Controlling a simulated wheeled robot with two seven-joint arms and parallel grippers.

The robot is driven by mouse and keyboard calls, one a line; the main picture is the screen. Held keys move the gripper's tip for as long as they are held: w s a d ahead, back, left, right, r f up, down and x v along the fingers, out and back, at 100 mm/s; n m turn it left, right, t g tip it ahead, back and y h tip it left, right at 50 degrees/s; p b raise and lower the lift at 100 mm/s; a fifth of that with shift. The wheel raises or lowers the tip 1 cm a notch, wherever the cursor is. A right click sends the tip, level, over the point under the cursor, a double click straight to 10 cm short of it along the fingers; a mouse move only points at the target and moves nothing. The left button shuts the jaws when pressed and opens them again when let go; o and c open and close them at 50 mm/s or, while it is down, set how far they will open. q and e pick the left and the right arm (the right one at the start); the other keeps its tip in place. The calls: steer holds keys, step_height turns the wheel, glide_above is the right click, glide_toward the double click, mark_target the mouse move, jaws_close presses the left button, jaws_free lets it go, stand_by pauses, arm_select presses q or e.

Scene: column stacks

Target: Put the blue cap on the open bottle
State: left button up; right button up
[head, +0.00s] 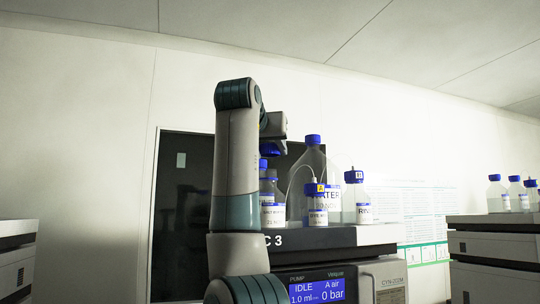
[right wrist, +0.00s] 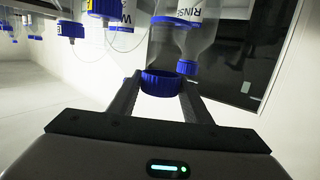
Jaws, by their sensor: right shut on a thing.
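My right gripper (head: 272,138) is high above the instrument top, pointing down, and is shut on the blue cap (head: 272,150). In the right wrist view the blue cap (right wrist: 162,83) sits between the two finger tips (right wrist: 160,92). A clear bottle (right wrist: 163,47) shows just beyond the cap in that view; I cannot tell whether they touch. In the head view a clear bottle with a white label (head: 272,213) stands below the held cap, partly hidden by my arm. There the cap appears apart from and above it. My left gripper is not in view.
A large clear bottle with a blue cap (head: 314,165), a small tubed bottle (head: 318,215) and another capped bottle (head: 357,195) stand close on the right. The instrument (head: 330,237) supports them.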

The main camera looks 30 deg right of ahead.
steer(key=shift+s+a+r, duration=0.2)
steer(key=shift+s+a, duration=0.05)
steer(key=shift+a, duration=0.2)
steer(key=shift+s+a+r, duration=0.15)
steer(key=shift+s+a, duration=0.1)
steer(key=shift+a, duration=0.2)
steer(key=shift+w+d+f, duration=0.5)
steer(key=shift+d+f, duration=0.25)
steer(key=shift+d, duration=0.15)
steer(key=shift+s+a+f, duration=0.3)
steer(key=shift+a+f, duration=0.25)
steer(key=shift+f, duration=0.2)
steer(key=shift+f+b, duration=0.35)
steer(key=shift+w+d+f, duration=0.15)
steer(key=shift+d+f, duration=0.15)
steer(key=shift+f, duration=0.1)
steer(key=shift+a+r+b, duration=0.1)
steer(key=shift+a+b, duration=0.1)
steer(key=shift+b, duration=0.1)
steer(key=shift+f+b, duration=0.75)
steer(key=shift+f, duration=0.15)
stand_by(0.4)
